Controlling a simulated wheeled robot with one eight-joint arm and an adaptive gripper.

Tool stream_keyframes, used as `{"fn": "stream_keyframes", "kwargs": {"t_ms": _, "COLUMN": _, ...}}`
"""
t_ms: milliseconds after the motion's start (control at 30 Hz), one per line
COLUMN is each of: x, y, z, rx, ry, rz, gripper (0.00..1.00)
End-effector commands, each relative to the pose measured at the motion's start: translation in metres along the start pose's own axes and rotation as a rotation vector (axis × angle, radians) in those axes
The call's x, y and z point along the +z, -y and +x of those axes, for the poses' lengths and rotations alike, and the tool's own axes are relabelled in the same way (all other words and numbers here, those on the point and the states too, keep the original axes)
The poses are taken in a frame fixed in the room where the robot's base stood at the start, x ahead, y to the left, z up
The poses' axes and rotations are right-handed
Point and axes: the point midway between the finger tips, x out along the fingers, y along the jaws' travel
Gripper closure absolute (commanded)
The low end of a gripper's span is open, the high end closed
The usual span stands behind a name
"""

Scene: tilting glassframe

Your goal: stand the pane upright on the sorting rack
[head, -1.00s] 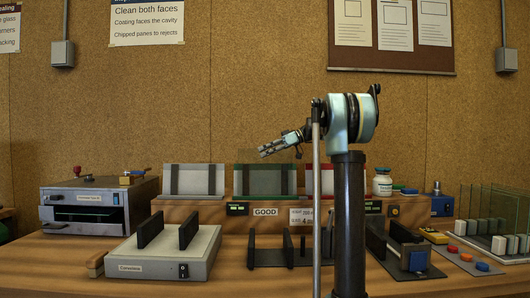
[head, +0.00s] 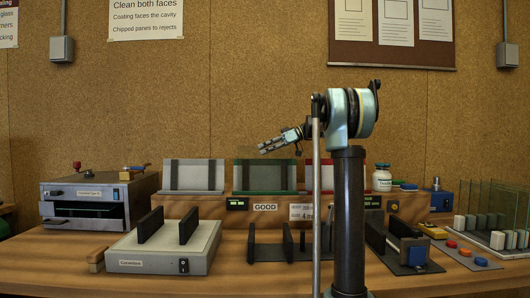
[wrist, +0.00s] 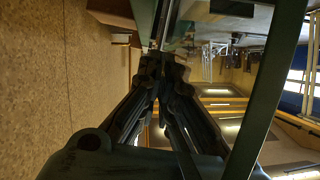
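The pane (head: 246,153) is a faint, see-through green sheet in front of and just above the green bay of the sorting rack (head: 215,209). Its lower edge is hard to make out. In the wrist view a dark green strip, seemingly the pane's edge (wrist: 269,100), runs down the right side. My gripper (head: 264,149) reaches left and slightly down to the pane's top. In the wrist view its fingers (wrist: 162,62) close together at the pane. The rack has grey, green and red backrests; a GOOD label sits below the green one. I cannot tell whether the pane touches the rack.
A grey device (head: 165,257) with two black uprights stands front left, with a box-like machine (head: 85,207) behind it. Black holders (head: 268,254) stand before the rack. A jar (head: 382,180) stands at the rack's right. Glass panes in a stand (head: 497,210) are far right.

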Motion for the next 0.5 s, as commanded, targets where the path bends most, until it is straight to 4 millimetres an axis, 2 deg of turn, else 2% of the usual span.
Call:
{"fn": "stream_keyframes", "kwargs": {"t_ms": 167, "x": 0.0009, "y": -0.0001, "z": 0.0006, "rx": 0.0, "ry": -0.001, "rz": 0.0, "gripper": 1.0}}
{"fn": "stream_keyframes", "kwargs": {"t_ms": 200, "x": 0.0007, "y": -0.0001, "z": 0.0006, "rx": 0.0, "ry": -0.001, "rz": 0.0, "gripper": 0.86}}
{"fn": "stream_keyframes", "kwargs": {"t_ms": 267, "x": 0.0008, "y": -0.0001, "z": 0.0006, "rx": 0.0, "ry": -0.001, "rz": 0.0, "gripper": 0.73}}
{"fn": "stream_keyframes", "kwargs": {"t_ms": 500, "x": 0.001, "y": -0.0002, "z": 0.0008, "rx": -0.001, "ry": 0.0, "rz": 0.0, "gripper": 0.72}}
